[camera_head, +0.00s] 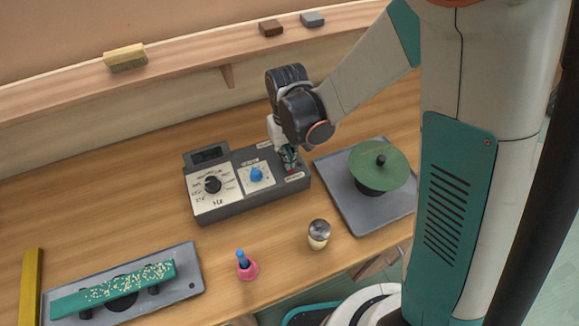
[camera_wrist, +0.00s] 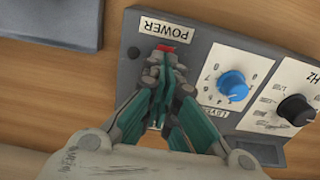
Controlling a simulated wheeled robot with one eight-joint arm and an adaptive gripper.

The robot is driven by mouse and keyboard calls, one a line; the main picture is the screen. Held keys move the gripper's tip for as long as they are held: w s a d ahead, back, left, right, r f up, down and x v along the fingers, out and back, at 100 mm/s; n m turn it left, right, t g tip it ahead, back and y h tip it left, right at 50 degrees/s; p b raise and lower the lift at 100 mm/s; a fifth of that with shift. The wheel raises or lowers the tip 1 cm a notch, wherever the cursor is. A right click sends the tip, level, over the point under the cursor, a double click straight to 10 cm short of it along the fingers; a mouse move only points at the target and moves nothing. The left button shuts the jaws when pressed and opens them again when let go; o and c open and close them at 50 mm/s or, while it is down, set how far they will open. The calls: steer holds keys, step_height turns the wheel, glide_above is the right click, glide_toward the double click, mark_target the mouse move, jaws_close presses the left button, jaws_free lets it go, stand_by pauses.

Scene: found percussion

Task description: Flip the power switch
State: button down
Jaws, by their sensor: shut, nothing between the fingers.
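The grey control box (camera_head: 246,208) stands on the wooden bench. Its power switch shows as a small red piece (camera_wrist: 167,47) beside the POWER label (camera_wrist: 166,28) in the wrist view. My gripper (camera_wrist: 162,62) is shut and empty, with its fingertips right at the red piece; I cannot tell whether they touch it. The fingers hide the area around the switch, so its position is unclear. In the head view my gripper (camera_head: 289,166) is over the right end of the box. The blue level knob (camera_wrist: 232,86) and the black Hz knob (camera_wrist: 295,110) sit beside the fingers.
A grey tray with a green disc (camera_head: 379,167) is right of the box. A metal-topped shaker (camera_head: 319,234) and a pink holder (camera_head: 247,271) stand in front. A green bar (camera_head: 115,290) lies on a tray at front left. A shelf (camera_head: 190,68) runs behind.

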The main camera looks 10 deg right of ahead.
steer(key=shift+r, duration=0.1)
steer(key=shift+r+p, duration=2.25)
steer(key=shift+r, duration=1.15)
steer(key=s+d+r+m+t+b, duration=0.1)
steer(key=s+d+r+t+b, duration=0.15)
steer(key=d+r, duration=0.45)
steer(key=s+d+m+t+b, duration=0.2)
steer(key=s+d+t+b, duration=0.2)
steer(key=s+d+b, duration=0.3)
steer(key=shift+s+d+r+t+b, duration=0.15)
steer(key=shift+s+r+t+b, duration=0.3)
steer(key=shift+s, duration=1.3)
